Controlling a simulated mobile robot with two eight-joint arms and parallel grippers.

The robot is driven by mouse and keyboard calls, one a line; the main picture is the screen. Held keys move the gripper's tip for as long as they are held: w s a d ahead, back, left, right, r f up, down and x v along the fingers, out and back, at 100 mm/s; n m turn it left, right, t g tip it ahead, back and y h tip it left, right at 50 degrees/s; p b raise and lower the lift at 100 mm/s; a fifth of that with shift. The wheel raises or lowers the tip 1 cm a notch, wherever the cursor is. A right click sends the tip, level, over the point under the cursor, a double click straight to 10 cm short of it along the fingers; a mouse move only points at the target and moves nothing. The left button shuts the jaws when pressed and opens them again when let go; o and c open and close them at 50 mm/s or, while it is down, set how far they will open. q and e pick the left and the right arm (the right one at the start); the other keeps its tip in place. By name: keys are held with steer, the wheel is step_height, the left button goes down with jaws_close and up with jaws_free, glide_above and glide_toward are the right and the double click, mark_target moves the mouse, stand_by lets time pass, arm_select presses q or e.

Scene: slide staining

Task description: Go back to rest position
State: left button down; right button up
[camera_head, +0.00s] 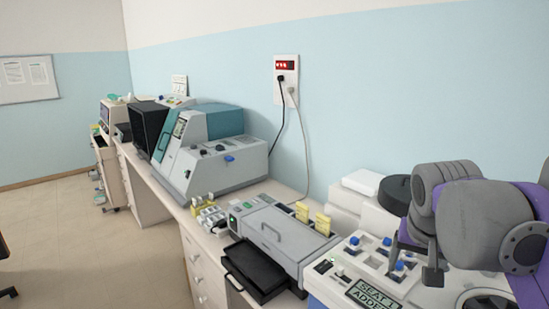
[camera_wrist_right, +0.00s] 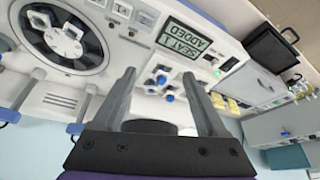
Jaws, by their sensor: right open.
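My right gripper (camera_head: 412,267) hangs over the white machine at the lower right of the head view, its two fingers pointing down and apart. In the right wrist view the same gripper (camera_wrist_right: 160,76) is open, with nothing held between its fingers. Below it is the machine's panel with blue-topped knobs (camera_wrist_right: 162,79) and a display (camera_wrist_right: 185,38) reading "SEAT 1 ADDED". The display (camera_head: 372,297) also shows in the head view. I cannot tell whether the fingers touch the panel. My left gripper is not in view.
A grey device (camera_head: 268,230) with yellow slide holders and a black tray (camera_head: 258,270) stands left of the machine. A larger teal-and-grey instrument (camera_head: 225,165) is farther along the bench. A round rotor (camera_wrist_right: 65,38) shows in the wrist view. Open floor (camera_head: 90,250) lies at left.

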steer(key=s+a+f+n, duration=0.1)
steer(key=s+f, duration=0.4)
steer(key=f, duration=0.5)
steer(key=s+a+f+n+t+y, duration=0.1)
steer(key=s+a+f, duration=0.3)
steer(key=f, duration=0.6)
steer(key=s+a+f+n+y, duration=0.1)
steer(key=s+a+f+n, duration=0.2)
steer(key=s+f, duration=0.3)
step_height(320, 180, down, 4)
steer(key=shift+s+a+r+t, duration=0.1)
steer(key=shift+s+a+t, duration=0.1)
steer(key=shift+t, duration=0.2)
